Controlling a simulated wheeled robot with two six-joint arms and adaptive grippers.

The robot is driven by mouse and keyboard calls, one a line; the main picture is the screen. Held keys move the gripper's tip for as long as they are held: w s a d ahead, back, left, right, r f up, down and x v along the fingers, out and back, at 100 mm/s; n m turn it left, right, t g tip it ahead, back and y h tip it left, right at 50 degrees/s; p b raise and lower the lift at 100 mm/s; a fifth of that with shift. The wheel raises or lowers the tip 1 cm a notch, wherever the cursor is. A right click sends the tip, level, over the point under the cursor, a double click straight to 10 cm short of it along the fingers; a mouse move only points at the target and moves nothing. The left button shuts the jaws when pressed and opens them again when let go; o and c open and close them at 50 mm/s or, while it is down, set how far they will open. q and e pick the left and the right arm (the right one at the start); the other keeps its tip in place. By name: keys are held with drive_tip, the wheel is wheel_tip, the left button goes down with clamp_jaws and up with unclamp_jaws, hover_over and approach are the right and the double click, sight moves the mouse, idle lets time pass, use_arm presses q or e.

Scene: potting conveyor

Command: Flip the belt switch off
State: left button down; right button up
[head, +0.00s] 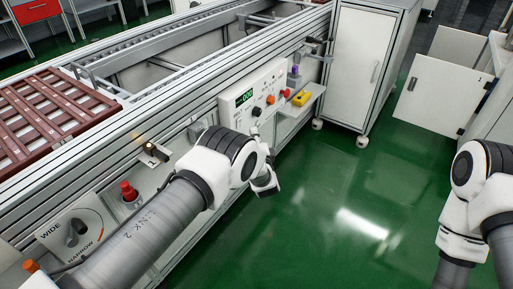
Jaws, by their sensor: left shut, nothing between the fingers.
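A white control panel (250,82) is fixed to the side of the conveyor frame. It has a green-lit display (244,97), a black knob or switch (256,111), and an orange knob (271,99) with a red-orange button (285,93) to its right. I cannot tell which of these is the belt switch, nor its position. My left gripper (266,187) is shut and empty. In the picture it is below the panel, apart from it, over the green floor. My right arm is at the right edge, and its gripper does not show.
A WIDE/NARROW dial (75,232) and a red mushroom button (129,191) are on the conveyor side near my left arm. A small shelf (306,101) holds a yellow item (301,98). A white cabinet (357,65) stands beyond it. The green floor is clear.

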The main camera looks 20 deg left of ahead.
sight(242, 119)
use_arm(q)
drive_tip(key=a, duration=0.1)
drive_tip(key=w+a, duration=0.2)
drive_tip(key=a, duration=0.1)
drive_tip(key=shift+w+a+r, duration=0.1)
drive_tip(key=shift+w+r, duration=0.05)
drive_tip(key=shift+r, duration=0.15)
